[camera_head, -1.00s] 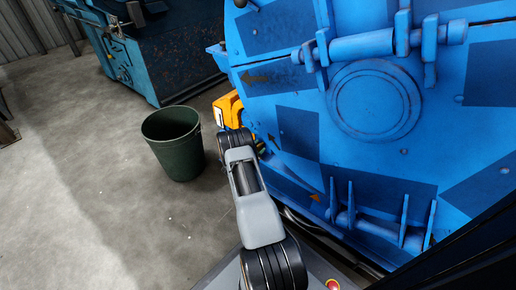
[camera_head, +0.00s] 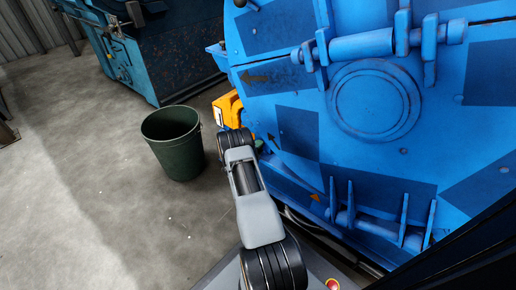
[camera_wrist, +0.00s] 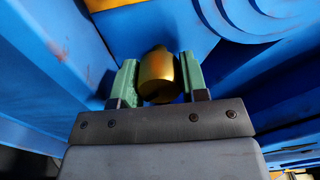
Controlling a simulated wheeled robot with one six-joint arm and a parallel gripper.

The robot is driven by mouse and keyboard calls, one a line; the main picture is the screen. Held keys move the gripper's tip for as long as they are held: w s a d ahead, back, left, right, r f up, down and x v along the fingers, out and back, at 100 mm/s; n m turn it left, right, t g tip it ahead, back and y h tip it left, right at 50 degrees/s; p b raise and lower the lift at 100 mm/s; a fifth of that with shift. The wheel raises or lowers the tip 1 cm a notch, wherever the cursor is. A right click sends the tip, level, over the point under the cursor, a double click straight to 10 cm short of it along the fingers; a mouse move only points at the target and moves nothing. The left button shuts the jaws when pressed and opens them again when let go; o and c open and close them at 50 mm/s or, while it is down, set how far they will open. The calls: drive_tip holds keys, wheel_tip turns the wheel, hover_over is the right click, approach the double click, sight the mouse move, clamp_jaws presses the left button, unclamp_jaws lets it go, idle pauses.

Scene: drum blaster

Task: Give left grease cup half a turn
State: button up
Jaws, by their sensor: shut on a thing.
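The grease cup (camera_wrist: 157,72) is a small brass-coloured cylinder with a narrower top, seen in the wrist view in front of the blue machine. My gripper (camera_wrist: 157,84) has its two green fingers on either side of the cup, shut on it. In the head view my arm reaches toward the lower left side of the blue drum blaster (camera_head: 295,180). There the cup is hidden behind my arm and only a bit of green finger shows.
A dark green bin (camera_head: 175,148) stands on the concrete floor left of my arm. A yellow box-like part (camera_head: 226,110) sits beside the machine. A second blue machine (camera_head: 165,45) is at the back.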

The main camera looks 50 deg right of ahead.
drive_tip(key=m, duration=0.4)
drive_tip(key=shift+f+m, duration=0.1)
drive_tip(key=shift+m, duration=2.2)
drive_tip(key=o, duration=0.9)
drive_tip(key=s+a+p, duration=0.1)
drive_tip(key=a+p, duration=0.3)
drive_tip(key=a, duration=1)
drive_tip(key=shift+p, duration=0.3)
drive_tip(key=shift+d, duration=0.1)
